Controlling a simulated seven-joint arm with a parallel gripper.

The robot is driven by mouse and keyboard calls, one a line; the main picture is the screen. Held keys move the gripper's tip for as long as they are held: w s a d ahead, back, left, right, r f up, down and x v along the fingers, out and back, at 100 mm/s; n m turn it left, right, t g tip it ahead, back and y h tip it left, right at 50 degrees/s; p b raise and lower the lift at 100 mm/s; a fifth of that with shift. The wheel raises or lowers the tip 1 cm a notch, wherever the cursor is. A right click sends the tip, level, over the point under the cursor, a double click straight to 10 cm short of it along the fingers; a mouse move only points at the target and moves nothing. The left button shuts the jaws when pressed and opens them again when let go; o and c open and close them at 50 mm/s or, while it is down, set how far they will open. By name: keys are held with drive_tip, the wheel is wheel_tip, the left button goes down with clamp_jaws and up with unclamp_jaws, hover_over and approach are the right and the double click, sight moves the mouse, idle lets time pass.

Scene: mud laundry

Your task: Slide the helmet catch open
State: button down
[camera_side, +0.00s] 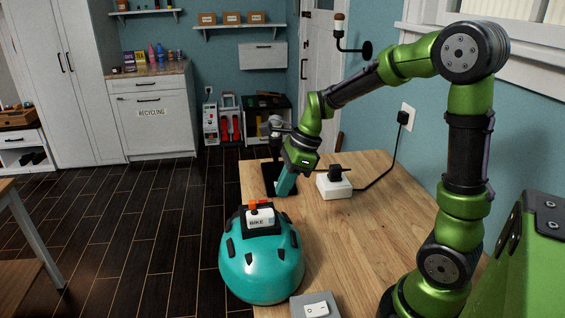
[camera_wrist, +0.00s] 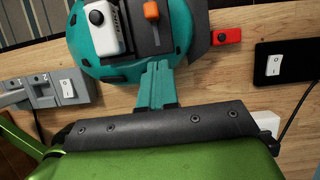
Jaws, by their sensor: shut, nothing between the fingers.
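The teal helmet (camera_side: 262,270) sits on the wooden table's near left edge, with a black plate on top. The plate carries a white block marked BIKE (camera_side: 260,219) and a small orange catch (camera_side: 261,205). In the wrist view the helmet (camera_wrist: 92,66) is at the top; the orange catch (camera_wrist: 151,10) stands on a dark slotted strip beside the white block (camera_wrist: 104,30). My gripper (camera_side: 284,192) has teal fingers, shut and empty, pointing down beyond the helmet and apart from the catch. In the wrist view its fingertips (camera_wrist: 157,66) overlap the helmet's lower edge.
A white power box (camera_side: 334,186) with a black plug and cord stands right of my gripper. A grey box with a white switch (camera_side: 317,309) is at the near edge. The wrist view shows a black switch panel (camera_wrist: 288,62) and a red piece (camera_wrist: 227,37). The table's middle is clear.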

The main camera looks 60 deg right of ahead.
sight(254, 201)
drive_tip(key=shift+w+a+f, duration=0.25)
drive_tip(key=shift+w+a, duration=0.35)
drive_tip(key=shift+a, duration=0.05)
drive_tip(key=shift+w+a+f, duration=0.25)
drive_tip(key=shift+w+a, duration=0.3)
drive_tip(key=shift+a, duration=0.05)
drive_tip(key=shift+w+a, duration=0.35)
drive_tip(key=shift+w+a, duration=0.75)
drive_tip(key=shift+a, duration=0.05)
drive_tip(key=shift+s+d, duration=0.1)
